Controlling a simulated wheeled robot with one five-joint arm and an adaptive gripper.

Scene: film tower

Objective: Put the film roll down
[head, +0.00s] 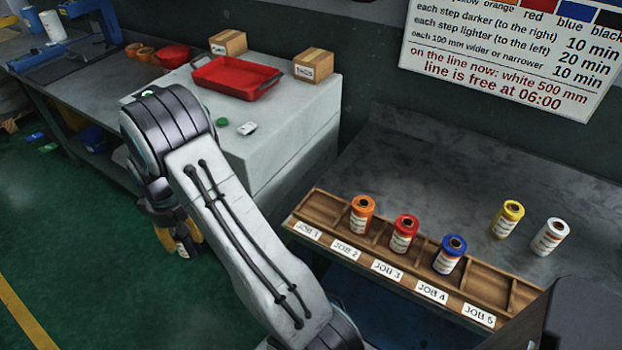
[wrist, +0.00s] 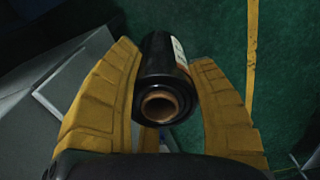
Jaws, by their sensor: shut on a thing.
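My gripper (wrist: 165,95) has yellow fingers shut on a black film roll (wrist: 158,84) with a brown core and a pale label. In the head view my gripper (head: 178,238) hangs over the green floor, left of the grey cabinet, partly hidden by my arm. The wooden rack (head: 297,223) on the right bench has compartments labelled JOB 1 to JOB 5. An orange roll (head: 361,216) stands in JOB 2, a red roll (head: 403,235) in JOB 3 and a blue roll (head: 450,254) in JOB 4. JOB 1 and JOB 5 look empty.
A yellow roll (head: 507,220) and a white roll (head: 550,237) stand on the bench (head: 440,180) behind the rack. The cabinet (head: 290,125) holds a red tray (head: 236,78) and two cardboard boxes. A sign (head: 510,50) hangs above the bench. Open floor (head: 80,235) lies at left.

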